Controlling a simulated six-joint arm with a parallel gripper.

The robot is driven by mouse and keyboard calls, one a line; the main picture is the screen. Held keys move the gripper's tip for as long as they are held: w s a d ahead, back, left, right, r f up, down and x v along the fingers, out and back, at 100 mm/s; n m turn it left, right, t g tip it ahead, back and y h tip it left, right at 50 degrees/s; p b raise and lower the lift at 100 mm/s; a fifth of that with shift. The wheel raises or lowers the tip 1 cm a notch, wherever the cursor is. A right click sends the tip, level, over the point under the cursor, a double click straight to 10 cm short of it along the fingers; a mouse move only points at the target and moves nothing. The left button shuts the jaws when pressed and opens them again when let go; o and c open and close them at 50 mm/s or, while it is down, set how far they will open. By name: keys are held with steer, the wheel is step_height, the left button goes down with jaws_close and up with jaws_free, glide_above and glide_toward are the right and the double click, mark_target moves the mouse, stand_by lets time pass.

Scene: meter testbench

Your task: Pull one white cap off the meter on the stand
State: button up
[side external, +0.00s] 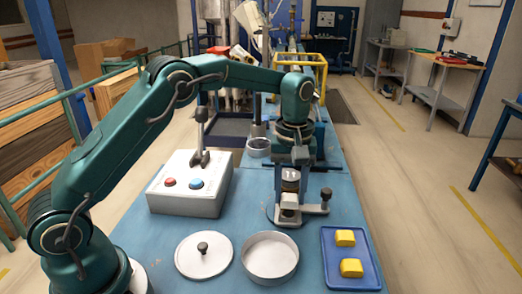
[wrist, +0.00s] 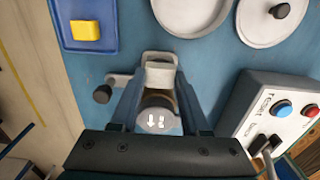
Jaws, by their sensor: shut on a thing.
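The meter (side external: 290,175) is a small round body with a dark band and a grey face with white marks. It sits on the stand (side external: 287,219), and its face shows in the wrist view (wrist: 157,121). A white cap (wrist: 160,77) is at the meter's front side and also shows in the side view (side external: 290,200). My gripper (wrist: 160,73) reaches down over the meter, one finger on each side, and is shut on the white cap. I cannot tell whether the cap is still touching the meter. The far side of the meter is hidden.
The stand has a side lever with a dark knob (wrist: 103,94). A blue tray (side external: 328,282) with two yellow blocks, a round open dish (side external: 270,278) and a knobbed lid (side external: 203,265) lie nearby. A white button box (side external: 187,201) stands to the left in the side view.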

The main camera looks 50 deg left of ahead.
steer(key=shift+r, duration=0.65)
steer(key=shift+r, duration=0.15)
steer(key=shift+r, duration=2.2)
